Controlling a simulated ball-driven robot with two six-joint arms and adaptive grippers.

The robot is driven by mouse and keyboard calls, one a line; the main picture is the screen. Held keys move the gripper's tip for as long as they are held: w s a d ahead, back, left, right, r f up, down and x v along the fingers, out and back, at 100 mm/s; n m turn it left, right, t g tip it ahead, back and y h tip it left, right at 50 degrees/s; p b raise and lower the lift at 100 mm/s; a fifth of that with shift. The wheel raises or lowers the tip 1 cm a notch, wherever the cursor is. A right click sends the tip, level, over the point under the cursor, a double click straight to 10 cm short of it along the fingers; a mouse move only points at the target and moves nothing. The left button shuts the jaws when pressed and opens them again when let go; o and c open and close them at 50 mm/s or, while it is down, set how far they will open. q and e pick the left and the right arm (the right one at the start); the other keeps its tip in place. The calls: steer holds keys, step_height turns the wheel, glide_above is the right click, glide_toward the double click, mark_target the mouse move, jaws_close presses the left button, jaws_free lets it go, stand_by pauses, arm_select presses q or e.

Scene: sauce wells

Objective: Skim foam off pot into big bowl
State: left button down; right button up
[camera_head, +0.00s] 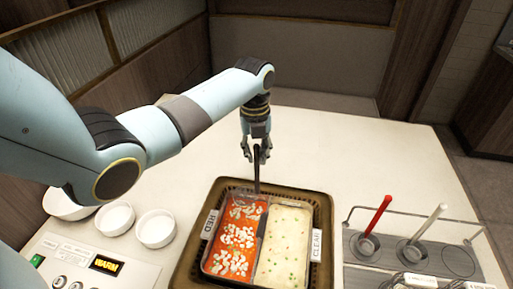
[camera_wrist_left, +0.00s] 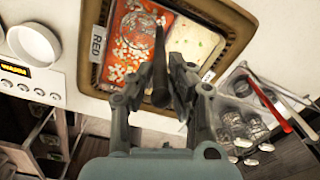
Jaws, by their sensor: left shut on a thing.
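The pot (camera_head: 326,222) is rectangular and divided, with red broth on the left and pale clear broth (camera_head: 284,245) on the right. White foam clumps (camera_head: 237,236) float on the red side. My left gripper (camera_head: 257,153) is above the pot's far edge, shut on a dark handle (camera_head: 257,178) that points down toward the pot. In the left wrist view the gripper (camera_wrist_left: 172,75) holds this dark handle (camera_wrist_left: 160,60), and a round outline like a skimmer head (camera_wrist_left: 138,28) shows over the red broth. The big bowl (camera_head: 62,208) is at the left, partly hidden by my arm.
Two smaller white bowls (camera_head: 115,218) (camera_head: 155,229) stand left of the pot. A control panel (camera_head: 75,268) is at the front left. At the right, a rack holds a red-handled tool (camera_head: 377,215) and a white-handled tool (camera_head: 428,224). The counter behind the rack is clear.

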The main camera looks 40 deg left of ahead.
arm_select(q)
steer(key=shift+f+b, duration=1.7)
steer(key=shift+f, duration=1.1)
steer(key=shift+f+b, duration=1.3)
steer(key=shift+f, duration=0.6)
steer(key=shift+s+d+r+p, duration=0.2)
steer(key=shift+s+d+p, duration=0.35)
steer(key=shift+s+p, duration=0.5)
steer(key=shift+s+d+p, duration=2.8)
steer(key=shift+s+d, duration=0.8)
steer(key=shift+s, duration=2.7)
step_height(320, 180, up, 7)
